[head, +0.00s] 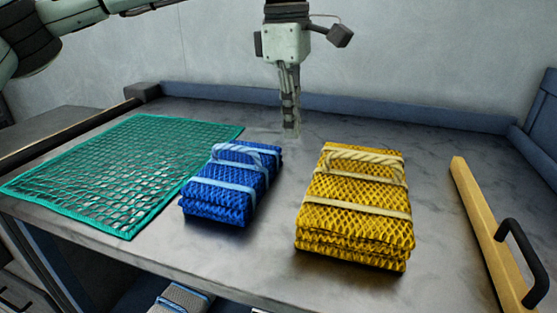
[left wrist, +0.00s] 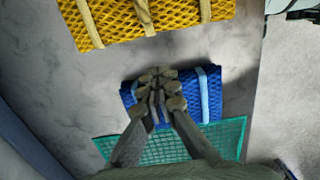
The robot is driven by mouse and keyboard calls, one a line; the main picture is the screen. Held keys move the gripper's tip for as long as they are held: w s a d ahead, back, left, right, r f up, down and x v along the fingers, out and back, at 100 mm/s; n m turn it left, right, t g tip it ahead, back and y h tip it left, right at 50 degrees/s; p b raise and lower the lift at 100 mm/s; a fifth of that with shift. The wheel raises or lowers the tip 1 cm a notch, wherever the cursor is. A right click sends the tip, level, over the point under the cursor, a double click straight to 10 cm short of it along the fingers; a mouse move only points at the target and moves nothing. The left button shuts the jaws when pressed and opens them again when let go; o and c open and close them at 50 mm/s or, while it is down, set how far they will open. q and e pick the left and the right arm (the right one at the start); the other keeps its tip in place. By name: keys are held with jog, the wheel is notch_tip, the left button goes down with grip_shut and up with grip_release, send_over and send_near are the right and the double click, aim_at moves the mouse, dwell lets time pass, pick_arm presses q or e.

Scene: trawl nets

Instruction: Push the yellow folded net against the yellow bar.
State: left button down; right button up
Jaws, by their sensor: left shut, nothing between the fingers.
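The yellow folded net (head: 352,210) lies on the grey table right of the middle, tied with pale straps and a rope handle. It also shows at the top of the left wrist view (left wrist: 150,15). The yellow bar (head: 490,232) lies along the right side of the table, with a dark handle on it. A gap of bare table separates net and bar. My left gripper (head: 291,128) is shut and empty, pointing down behind the gap between the blue and yellow nets. In the left wrist view its fingertips (left wrist: 160,84) overlap the blue net. My right gripper is not in view.
A blue folded net (head: 232,183) lies left of the yellow one. A green spread net (head: 125,165) covers the table's left part. A blue raised edge (head: 400,113) runs along the back. The table between yellow net and bar is clear.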

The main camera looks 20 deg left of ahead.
aim_at(380, 182)
pick_arm(q)
jog(key=shift+y, duration=0.4)
jog(key=f, duration=0.3)
jog(key=a+f, duration=0.1)
jog(key=f, duration=0.6)
jog(key=shift+a+f+p, duration=0.2)
jog(key=shift+a+p, duration=0.05)
jog(key=shift+p, duration=0.05)
jog(key=d, duration=0.2)
jog(key=shift+d+r+p, duration=0.2)
jog(key=shift+d+p, duration=0.15)
jog(key=shift+d, duration=0.65)
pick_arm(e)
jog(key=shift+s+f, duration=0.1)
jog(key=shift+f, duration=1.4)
